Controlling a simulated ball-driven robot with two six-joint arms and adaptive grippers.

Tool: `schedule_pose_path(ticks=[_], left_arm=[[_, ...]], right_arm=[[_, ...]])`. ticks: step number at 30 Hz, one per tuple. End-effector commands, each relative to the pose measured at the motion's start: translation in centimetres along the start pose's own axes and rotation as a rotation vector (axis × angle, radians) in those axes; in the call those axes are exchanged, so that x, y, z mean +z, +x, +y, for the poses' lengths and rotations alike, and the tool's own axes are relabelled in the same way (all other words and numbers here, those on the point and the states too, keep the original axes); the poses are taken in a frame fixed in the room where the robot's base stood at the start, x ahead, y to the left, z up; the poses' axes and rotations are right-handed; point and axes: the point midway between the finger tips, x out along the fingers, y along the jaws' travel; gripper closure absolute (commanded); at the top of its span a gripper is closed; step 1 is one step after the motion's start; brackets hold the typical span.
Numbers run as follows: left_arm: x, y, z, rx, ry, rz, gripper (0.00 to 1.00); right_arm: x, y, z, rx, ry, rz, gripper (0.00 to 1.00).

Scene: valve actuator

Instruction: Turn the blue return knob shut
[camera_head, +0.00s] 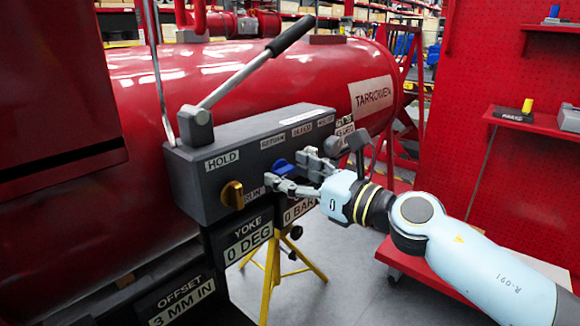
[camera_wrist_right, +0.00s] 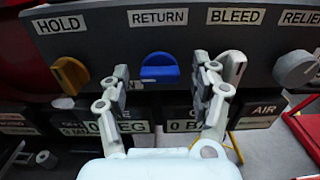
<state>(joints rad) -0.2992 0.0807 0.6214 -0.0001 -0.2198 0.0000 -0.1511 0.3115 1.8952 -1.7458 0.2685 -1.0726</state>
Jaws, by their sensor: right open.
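The blue return knob (camera_wrist_right: 160,66) is on the front of a grey valve box (camera_head: 200,197), under the RETURN label (camera_wrist_right: 158,17). In the right wrist view its grip bar lies roughly level. It also shows in the head view (camera_head: 281,165), partly behind my fingers. My right gripper (camera_wrist_right: 161,82) is open and empty, pointing at the box. Its fingers stand left and right of the blue knob, with a gap on each side. The head view shows the same gripper (camera_head: 288,172) close to the panel. My left gripper is not in view.
A yellow HOLD knob (camera_wrist_right: 70,75) sits left of the blue one. A white BLEED knob (camera_wrist_right: 233,67) is close beside my right-hand finger, and a grey RELIEF knob (camera_wrist_right: 295,69) is farther right. A long black-handled lever (camera_head: 245,75) rises from the box. A red tank (camera_head: 330,75) is behind.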

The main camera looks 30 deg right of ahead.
Motion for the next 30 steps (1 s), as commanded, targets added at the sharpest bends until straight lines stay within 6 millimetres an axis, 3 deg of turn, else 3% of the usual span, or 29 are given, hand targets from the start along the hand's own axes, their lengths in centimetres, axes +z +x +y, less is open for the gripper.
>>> schedule_pose_path(ticks=[11,24,30], left_arm=[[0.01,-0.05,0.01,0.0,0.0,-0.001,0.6],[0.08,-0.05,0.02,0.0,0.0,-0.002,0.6],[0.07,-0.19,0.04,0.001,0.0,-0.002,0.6]], right_arm=[[-0.02,0.7,0.02,0.0,0.001,0.0,0.37],[-0.02,0.67,0.01,0.0,0.001,0.0,0.92],[0.03,0.67,0.0,0.0,0.017,0.0,0.92]])
